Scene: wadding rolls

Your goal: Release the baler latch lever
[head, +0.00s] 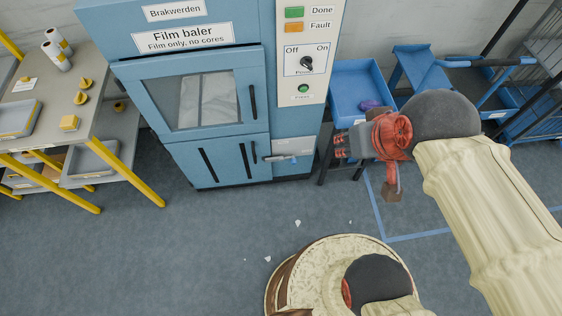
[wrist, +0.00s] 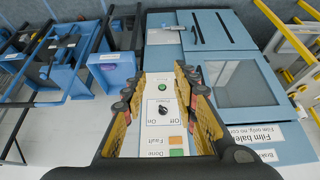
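The baler latch lever (head: 280,157) is a small grey bar beside a light grey plate (head: 294,147), low on the right of the blue film baler (head: 215,162). It lies about level in the head view. The lever also shows near the top of the wrist view (wrist: 198,28). My gripper (head: 341,146) is to the right of the lever, apart from it, with its fingers toward the baler. In the wrist view my gripper (wrist: 160,82) has its fingers spread wide with nothing between them. The control panel shows beyond the gap.
The control panel (head: 306,50) has a dark knob and a green button. Blue bins (head: 358,92) on a dark stand are right of the baler, close to my arm. A yellow-legged table (head: 100,95) stands at left. The floor before the baler is mostly clear, with small white scraps.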

